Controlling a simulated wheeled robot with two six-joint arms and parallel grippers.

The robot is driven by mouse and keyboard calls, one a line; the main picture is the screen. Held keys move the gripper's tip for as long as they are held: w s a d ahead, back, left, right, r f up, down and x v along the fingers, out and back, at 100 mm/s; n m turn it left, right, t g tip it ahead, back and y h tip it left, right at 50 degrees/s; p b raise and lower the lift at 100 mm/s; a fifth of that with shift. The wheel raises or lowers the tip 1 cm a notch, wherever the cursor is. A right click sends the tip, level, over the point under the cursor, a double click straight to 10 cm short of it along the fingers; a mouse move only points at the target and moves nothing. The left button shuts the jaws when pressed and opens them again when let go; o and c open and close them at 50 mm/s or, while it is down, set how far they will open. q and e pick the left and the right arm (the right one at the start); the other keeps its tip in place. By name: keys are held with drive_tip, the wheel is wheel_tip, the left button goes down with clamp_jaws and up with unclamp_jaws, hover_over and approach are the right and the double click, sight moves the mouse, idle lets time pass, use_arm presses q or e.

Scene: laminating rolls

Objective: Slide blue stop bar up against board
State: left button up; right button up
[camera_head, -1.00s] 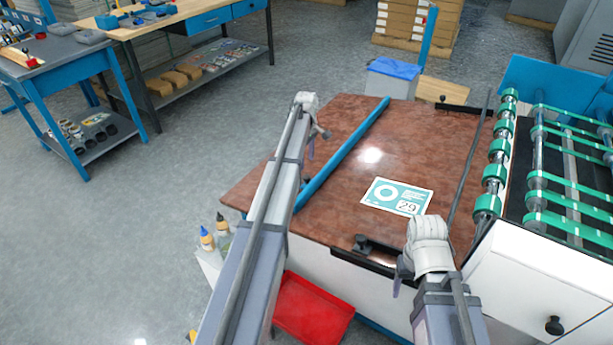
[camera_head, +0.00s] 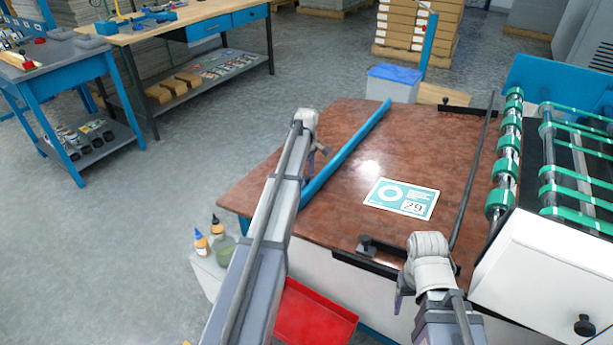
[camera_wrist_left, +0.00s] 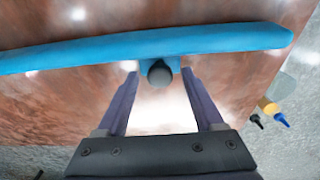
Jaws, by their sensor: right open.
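The blue stop bar (camera_head: 350,145) lies across the left part of the brown tabletop, with its near end hidden behind my left arm. A flat teal-and-white board (camera_head: 400,198) marked 29 lies to its right, with bare tabletop between them. My left gripper (camera_head: 318,152) is beside the bar on its left. In the left wrist view, the bar (camera_wrist_left: 220,40) crosses ahead of the open fingers (camera_wrist_left: 160,78), and its round dark knob (camera_wrist_left: 159,73) sits between the fingertips, with gaps showing on both sides. My right gripper (camera_head: 400,290) is near the table's front edge, empty; its fingers are partly hidden.
A dark rod (camera_head: 473,175) and green rollers (camera_head: 503,160) bound the table on the right. A black clamp rail (camera_head: 385,256) runs along the front edge. A red tray (camera_head: 312,312) and bottles (camera_head: 210,240) are below the table at the left.

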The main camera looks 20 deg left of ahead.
use_arm(q)
clamp_jaws()
idle(0.3)
idle(1.0)
